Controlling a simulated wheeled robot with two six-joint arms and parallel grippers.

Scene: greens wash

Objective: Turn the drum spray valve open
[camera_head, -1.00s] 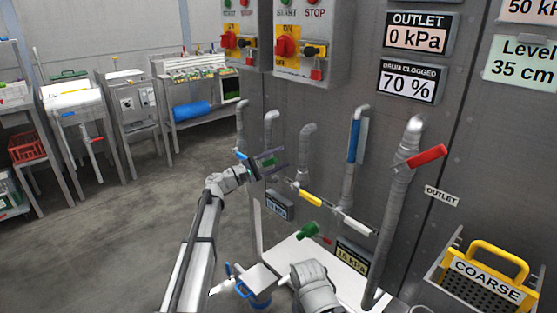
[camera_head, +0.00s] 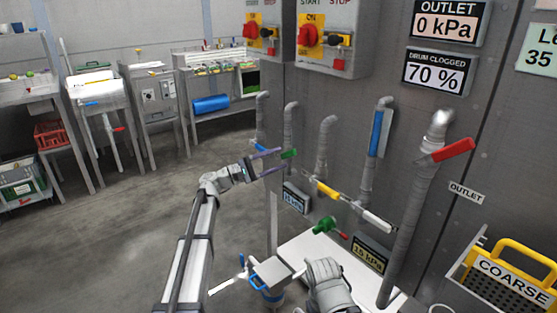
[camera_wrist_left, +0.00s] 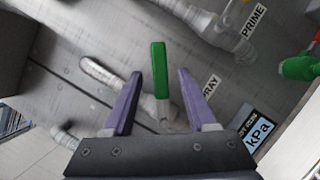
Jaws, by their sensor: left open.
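The drum spray valve has a green lever (camera_head: 289,154), on a pipe by the grey machine wall. In the left wrist view the lever (camera_wrist_left: 160,70) stands upright between my fingers, with a partly hidden label ending in "RAY" (camera_wrist_left: 211,86) beside it. My left gripper (camera_head: 280,161) is open, its purple fingers on either side of the lever. In the left wrist view the gripper (camera_wrist_left: 159,76) shows a gap on both sides of the lever. My right gripper is not in view.
Nearby pipes carry a yellow lever (camera_head: 326,188), a blue lever (camera_head: 377,133), a red lever (camera_head: 452,150) and a green valve (camera_head: 325,225). A yellow-handled COARSE basket (camera_head: 507,270) sits at right. Open floor (camera_head: 130,215) lies left of my arm.

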